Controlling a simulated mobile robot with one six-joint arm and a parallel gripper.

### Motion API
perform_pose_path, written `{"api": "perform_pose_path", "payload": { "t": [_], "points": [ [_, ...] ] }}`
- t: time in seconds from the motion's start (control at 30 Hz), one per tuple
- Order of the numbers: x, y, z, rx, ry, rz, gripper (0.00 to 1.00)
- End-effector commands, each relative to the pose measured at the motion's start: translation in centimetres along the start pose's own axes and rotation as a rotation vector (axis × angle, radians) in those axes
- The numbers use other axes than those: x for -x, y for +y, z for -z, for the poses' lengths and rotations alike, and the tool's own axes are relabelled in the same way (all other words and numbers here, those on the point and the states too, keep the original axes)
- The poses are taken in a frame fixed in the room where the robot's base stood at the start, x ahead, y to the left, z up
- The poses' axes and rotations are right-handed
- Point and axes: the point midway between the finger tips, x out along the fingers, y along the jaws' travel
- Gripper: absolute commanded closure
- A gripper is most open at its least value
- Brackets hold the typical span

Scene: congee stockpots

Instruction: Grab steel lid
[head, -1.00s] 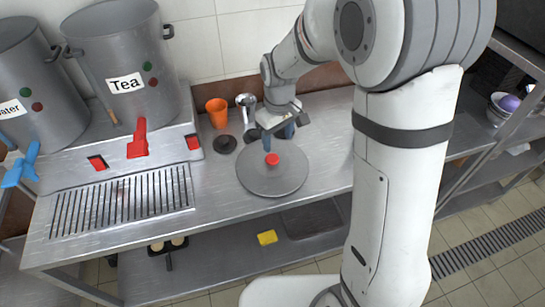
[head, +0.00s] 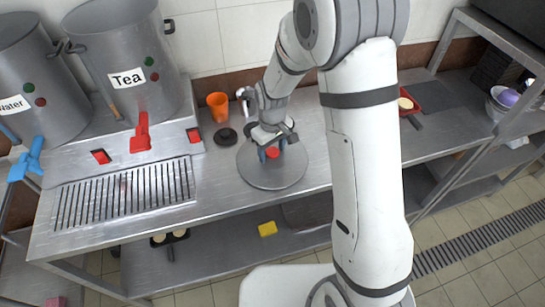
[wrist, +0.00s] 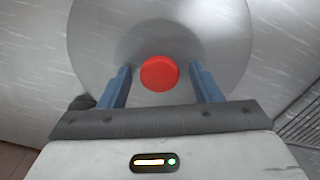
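The steel lid (head: 272,178) is a round grey disc with a red knob (head: 272,153) at its centre. It lies flat on the steel counter, right of the drip grate. My gripper (head: 271,152) is over the lid, its blue fingers pointing down on either side of the knob. In the wrist view the red knob (wrist: 160,73) sits between the two spread fingers (wrist: 160,82), with a gap on each side. The gripper is open and holds nothing. Whether the fingertips touch the lid cannot be told.
An orange cup (head: 218,106), a small black lid (head: 226,137) and a metal vessel (head: 246,99) stand behind and left of the lid. The Tea pot (head: 125,65) and Water pot (head: 37,90) stand further left. The counter front is clear.

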Motion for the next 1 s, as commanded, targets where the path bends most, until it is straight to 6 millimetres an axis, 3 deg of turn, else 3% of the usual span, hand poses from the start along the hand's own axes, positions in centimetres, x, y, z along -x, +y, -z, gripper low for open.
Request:
{"api": "perform_pose_path", "payload": {
  "t": [0.6, 0.87, 1.0],
  "points": [
    [0.0, 0.1, 0.0, -0.002, 0.0, 0.0, 0.92],
    [0.3, 0.1, 0.0, -0.002, 0.002, -0.001, 0.93],
    [2.0, 0.1, 0.1, -0.002, 0.005, -0.002, 0.93]
  ]
}}
